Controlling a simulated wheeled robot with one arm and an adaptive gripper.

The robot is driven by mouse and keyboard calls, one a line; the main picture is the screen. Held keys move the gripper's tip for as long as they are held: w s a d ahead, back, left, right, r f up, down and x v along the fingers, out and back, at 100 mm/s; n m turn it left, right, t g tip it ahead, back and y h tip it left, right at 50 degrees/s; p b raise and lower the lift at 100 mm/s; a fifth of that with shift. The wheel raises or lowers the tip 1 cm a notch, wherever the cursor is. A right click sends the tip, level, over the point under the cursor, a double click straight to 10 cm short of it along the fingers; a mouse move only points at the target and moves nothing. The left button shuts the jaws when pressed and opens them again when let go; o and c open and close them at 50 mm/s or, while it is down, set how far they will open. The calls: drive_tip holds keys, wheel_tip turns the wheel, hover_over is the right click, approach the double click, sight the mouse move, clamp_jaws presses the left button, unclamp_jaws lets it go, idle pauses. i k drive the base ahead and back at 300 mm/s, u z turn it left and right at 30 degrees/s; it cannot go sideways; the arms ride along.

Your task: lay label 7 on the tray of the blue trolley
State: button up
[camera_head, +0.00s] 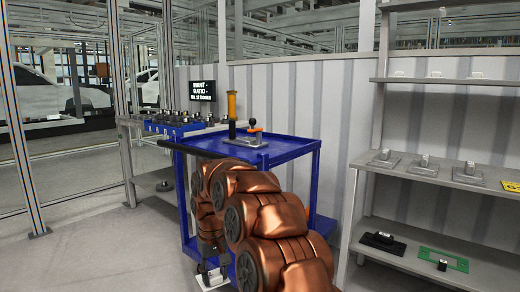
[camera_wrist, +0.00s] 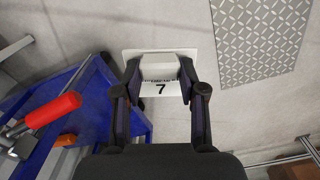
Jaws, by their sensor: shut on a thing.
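Label 7 (camera_wrist: 160,88) is a white plate with a pale block on top and a black 7 on its face. In the wrist view my gripper (camera_wrist: 159,72) is shut on that block, one finger on each side. The label hangs over grey floor, apart from the blue trolley (camera_wrist: 62,95). In the head view my gripper (camera_head: 212,268) and the white label (camera_head: 212,281) are low at the trolley's near left, below its top tray (camera_head: 290,149). My copper arm hides much of the trolley's front and lower part.
A bench with dark parts (camera_head: 180,122) is behind left. Grey shelves (camera_head: 420,172) stand right.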

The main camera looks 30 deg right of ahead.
sight(284, 146)
drive_tip(key=z, duration=1.75)
drive_tip(key=k, duration=0.75)
drive_tip(key=u, duration=0.95)
drive_tip(key=i, duration=0.5)
drive_tip(key=u, duration=0.05)
